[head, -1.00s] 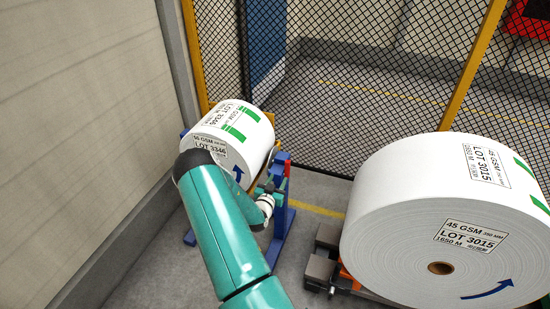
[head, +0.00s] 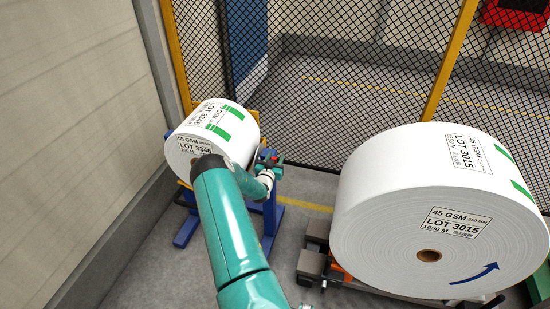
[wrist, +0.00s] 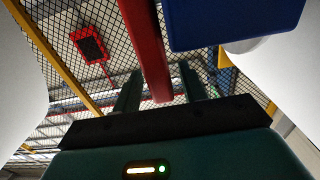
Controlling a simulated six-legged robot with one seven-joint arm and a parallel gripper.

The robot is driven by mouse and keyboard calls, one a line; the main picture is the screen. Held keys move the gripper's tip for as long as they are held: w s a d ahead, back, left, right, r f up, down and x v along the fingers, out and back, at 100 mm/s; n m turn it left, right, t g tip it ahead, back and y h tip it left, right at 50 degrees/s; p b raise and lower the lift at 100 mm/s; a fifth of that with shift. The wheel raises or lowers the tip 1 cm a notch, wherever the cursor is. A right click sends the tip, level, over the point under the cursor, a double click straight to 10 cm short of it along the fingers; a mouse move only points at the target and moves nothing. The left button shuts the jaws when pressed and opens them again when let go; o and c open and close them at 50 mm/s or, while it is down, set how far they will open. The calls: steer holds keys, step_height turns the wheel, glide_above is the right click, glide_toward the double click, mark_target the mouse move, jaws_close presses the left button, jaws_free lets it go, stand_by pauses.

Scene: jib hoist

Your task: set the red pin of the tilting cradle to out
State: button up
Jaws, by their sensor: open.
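The tilting cradle (head: 270,215) has a blue frame and carries a white paper roll (head: 185,145) marked LOT 3346. The red pin (head: 281,158) shows as a small red spot at the cradle's upper right. In the wrist view the red pin (wrist: 143,45) is a long red bar coming down from the top edge, its lower end between my fingers as seen. My gripper (wrist: 159,82) is open around this end; I cannot tell whether it touches. In the head view my gripper (head: 268,172) is small and partly hidden, beside the cradle's upper right.
A large white roll (head: 380,200) marked LOT 3015 stands on a low carriage at the right. A mesh fence (head: 340,80) with yellow posts runs behind. A pale wall (head: 70,120) closes the left side. Some grey floor (head: 190,270) is clear in front of the cradle.

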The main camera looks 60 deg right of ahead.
steer(key=shift+w+d, duration=0.15)
steer(key=shift+d, duration=0.2)
jaws_close()
steer(key=shift+s+d, duration=0.15)
steer(key=shift+s, duration=0.75)
steer(key=shift+s+d, duration=0.15)
steer(key=shift+s, duration=0.7)
jaws_free()
steer(key=shift+s, duration=0.1)
steer(key=shift+a, duration=0.1)
steer(key=s+a, duration=0.1)
steer(key=a, duration=1.2)
steer(key=shift+s+a, duration=0.25)
steer(key=shift+s, duration=0.15)
